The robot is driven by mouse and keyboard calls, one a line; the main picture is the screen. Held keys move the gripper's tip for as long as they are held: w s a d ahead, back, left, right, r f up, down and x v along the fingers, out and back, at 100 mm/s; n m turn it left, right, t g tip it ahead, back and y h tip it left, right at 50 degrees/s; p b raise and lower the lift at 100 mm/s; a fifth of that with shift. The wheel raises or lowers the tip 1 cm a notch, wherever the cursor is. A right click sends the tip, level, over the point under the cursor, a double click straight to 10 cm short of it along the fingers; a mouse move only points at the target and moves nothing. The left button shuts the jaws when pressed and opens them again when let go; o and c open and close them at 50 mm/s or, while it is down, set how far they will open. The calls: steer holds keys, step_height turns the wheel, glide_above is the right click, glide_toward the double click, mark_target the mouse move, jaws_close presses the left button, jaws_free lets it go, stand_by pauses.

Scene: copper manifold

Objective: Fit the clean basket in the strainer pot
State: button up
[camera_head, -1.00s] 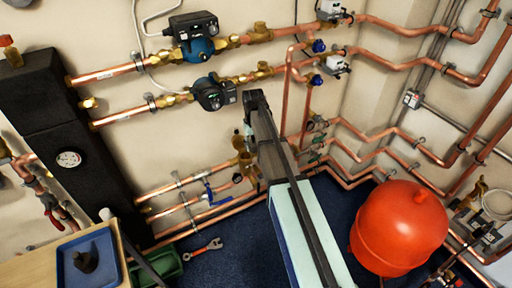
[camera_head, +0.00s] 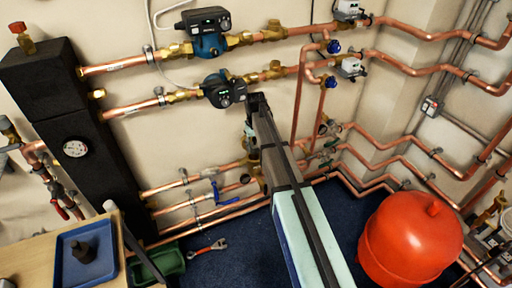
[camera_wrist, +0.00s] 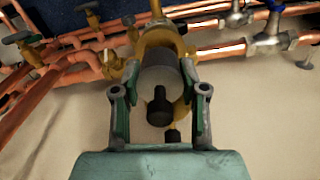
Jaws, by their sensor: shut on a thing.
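My gripper (camera_wrist: 160,72) is shut on a grey cylinder with a black knob, which I take to be the clean basket (camera_wrist: 158,82). In the wrist view the knob faces the camera and the far end meets or overlaps a round brass body, apparently the strainer pot (camera_wrist: 160,38). I cannot tell whether the basket is inside the pot or only in front of it. In the head view my gripper (camera_head: 250,138) is small, near the lower brass fittings (camera_head: 258,172). The basket cannot be made out there.
Copper pipes (camera_wrist: 70,70) and brass valves lie close around the gripper. A blue-handled valve (camera_head: 218,192) is left of it. A blue tray (camera_head: 62,272) with a dark knobbed object (camera_head: 82,252) sits on the bench. A red tank (camera_head: 412,240) stands at right.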

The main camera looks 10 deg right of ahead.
mark_target(254, 158)
steer(key=shift+w+a+f+b, duration=0.15)
steer(key=shift+w+f+b, duration=0.3)
steer(key=shift+w+f, duration=0.25)
steer(key=shift+s+f+b, duration=0.15)
steer(key=shift+f+b, duration=1.4)
steer(key=shift+f, duration=0.6)
steer(key=shift+s+f+b, duration=0.3)
steer(key=shift+f, duration=0.5)
steer(key=shift+o, duration=0.6)
steer(key=shift+f, duration=0.5)
steer(key=shift+w+f, duration=0.2)
steer(key=shift+f, duration=0.05)
jaws_close()
steer(key=shift+r, duration=0.1)
steer(key=shift+r, duration=0.1)
steer(key=o, duration=1.7)
jaws_free()
steer(key=shift+w, duration=0.1)
steer(key=shift+c, duration=0.2)
